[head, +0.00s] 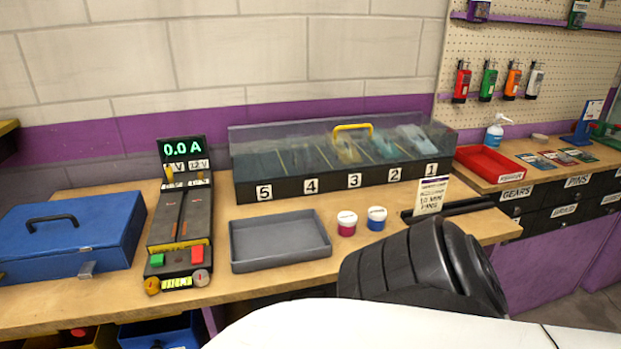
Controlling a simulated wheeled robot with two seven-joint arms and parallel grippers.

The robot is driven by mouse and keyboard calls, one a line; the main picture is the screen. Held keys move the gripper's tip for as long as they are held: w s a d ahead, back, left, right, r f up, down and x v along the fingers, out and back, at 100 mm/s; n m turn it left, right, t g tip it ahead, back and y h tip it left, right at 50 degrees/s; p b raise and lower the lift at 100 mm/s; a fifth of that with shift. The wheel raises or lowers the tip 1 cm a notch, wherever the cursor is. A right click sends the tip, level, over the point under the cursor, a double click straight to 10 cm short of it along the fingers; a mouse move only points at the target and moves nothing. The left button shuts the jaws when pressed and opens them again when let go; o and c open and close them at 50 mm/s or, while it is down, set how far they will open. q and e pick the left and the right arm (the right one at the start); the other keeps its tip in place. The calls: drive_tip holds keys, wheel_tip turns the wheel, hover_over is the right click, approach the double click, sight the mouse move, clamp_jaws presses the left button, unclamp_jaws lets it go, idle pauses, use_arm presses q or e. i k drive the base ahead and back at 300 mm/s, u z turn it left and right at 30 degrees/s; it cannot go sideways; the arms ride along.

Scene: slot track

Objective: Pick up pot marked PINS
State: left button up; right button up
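Two small round pots with white lids stand upright side by side on the wooden bench, just right of the grey tray. One is a red pot (346,224) and the other a blue pot (377,218). Their lids carry markings too small to read, so I cannot tell which says PINS. Neither gripper shows in the head view. A black ribbed part and a white part of my own body cover the lower middle and right, close in front of the pots.
An empty grey tray (280,261) lies left of the pots. A clear-lidded case (283,187) with numbered bays stands behind them, a notice card (431,194) and dark bar at right. A control unit (181,224) and blue toolbox (70,240) fill the left.

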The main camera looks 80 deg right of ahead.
sight(376, 215)
drive_tip(key=i, duration=0.45)
drive_tip(key=z, duration=1)
